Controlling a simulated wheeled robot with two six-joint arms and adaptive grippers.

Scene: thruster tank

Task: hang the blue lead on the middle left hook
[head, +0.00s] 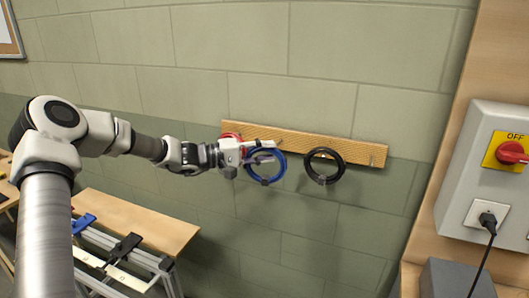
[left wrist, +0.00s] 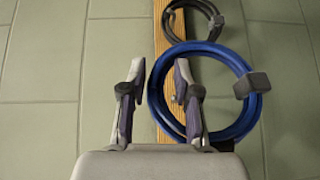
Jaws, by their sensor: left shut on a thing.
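The blue lead (head: 284,166) is a coiled ring with a dark block on it, in front of the wooden rail (head: 352,149). My left gripper (head: 262,152) is at the ring's upper part, close to the rail, shut on the blue lead. In the left wrist view the lead (left wrist: 240,122) lies at the right finger of my left gripper (left wrist: 158,100). The fingers look some way apart there, and a small peg (left wrist: 172,98) on the rail shows between them. Whether the ring is around a hook is unclear. My right gripper is not in view.
A black lead (head: 309,168) hangs on the rail to the right of the blue one. A red lead (head: 231,135) is mostly hidden behind my left gripper. A grey switch box (head: 480,150) is at the right, a bench (head: 140,222) below left.

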